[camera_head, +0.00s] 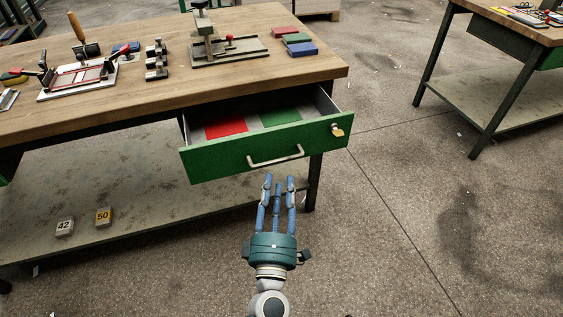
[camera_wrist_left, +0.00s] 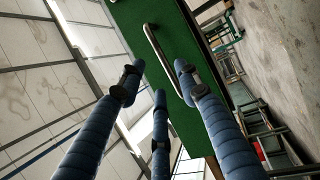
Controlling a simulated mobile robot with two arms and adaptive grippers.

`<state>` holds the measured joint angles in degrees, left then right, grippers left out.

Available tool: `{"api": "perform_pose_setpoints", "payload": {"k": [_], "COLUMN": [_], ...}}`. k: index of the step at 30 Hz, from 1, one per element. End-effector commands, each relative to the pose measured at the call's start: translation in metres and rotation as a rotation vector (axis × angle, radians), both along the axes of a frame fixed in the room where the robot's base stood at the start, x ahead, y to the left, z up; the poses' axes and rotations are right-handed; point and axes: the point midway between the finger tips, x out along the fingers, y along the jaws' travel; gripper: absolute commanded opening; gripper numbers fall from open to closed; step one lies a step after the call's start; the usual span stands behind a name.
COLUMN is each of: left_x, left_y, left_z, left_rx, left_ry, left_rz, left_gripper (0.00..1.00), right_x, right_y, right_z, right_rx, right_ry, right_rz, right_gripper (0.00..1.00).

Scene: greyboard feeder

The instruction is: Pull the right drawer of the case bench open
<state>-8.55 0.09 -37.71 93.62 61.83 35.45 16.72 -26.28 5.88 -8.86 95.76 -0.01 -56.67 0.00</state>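The right drawer (camera_head: 222,163) of the case bench (camera_head: 110,100) is green and stands pulled out, with its inside showing. A red panel (camera_head: 225,127) and a green panel (camera_head: 281,117) lie in it. Its pale bar handle (camera_head: 276,161) is on the front face; the handle also shows in the left wrist view (camera_wrist_left: 158,47). My left gripper (camera_head: 278,180) has blue fingers spread apart and empty, just in front of and below the handle. The handle appears ahead of the fingers (camera_wrist_left: 157,78) in the left wrist view, apart from them. My right gripper is not in view.
A yellow padlock (camera_head: 338,131) hangs at the drawer front's right end. Clamps, fixtures and coloured blocks (camera_head: 290,40) stand on the bench top. Two numbered blocks (camera_head: 103,217) sit on the lower shelf (camera_head: 150,225). Another bench (camera_head: 505,90) stands at right; the floor between is clear.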

Motion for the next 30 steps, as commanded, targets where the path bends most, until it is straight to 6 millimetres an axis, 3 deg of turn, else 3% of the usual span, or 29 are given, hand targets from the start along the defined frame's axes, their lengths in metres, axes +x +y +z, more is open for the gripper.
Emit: {"api": "perform_pose_setpoints", "payload": {"k": [6, 12, 25, 26, 30], "left_x": [0.044, 0.072, 0.084, 0.084, 0.083], "left_y": [-0.004, -0.007, -0.007, -0.007, -0.007], "left_z": [0.009, 0.013, 0.015, 0.015, 0.015], "left_rx": [0.001, 0.003, 0.003, 0.003, 0.003], "left_ry": [-0.004, -0.001, 0.001, 0.001, 0.001], "left_rz": [0.001, -0.001, 0.0, 0.0, 0.0], "left_gripper": [0.34, 0.34, 0.34, 0.32, 0.04], "right_x": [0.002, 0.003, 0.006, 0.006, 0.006], "right_y": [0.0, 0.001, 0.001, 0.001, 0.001], "right_z": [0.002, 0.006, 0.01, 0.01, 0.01], "right_rx": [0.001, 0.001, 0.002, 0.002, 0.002], "right_ry": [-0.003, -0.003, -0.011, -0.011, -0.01], "right_rz": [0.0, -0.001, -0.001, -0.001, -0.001], "right_gripper": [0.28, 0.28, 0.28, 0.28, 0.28]}}
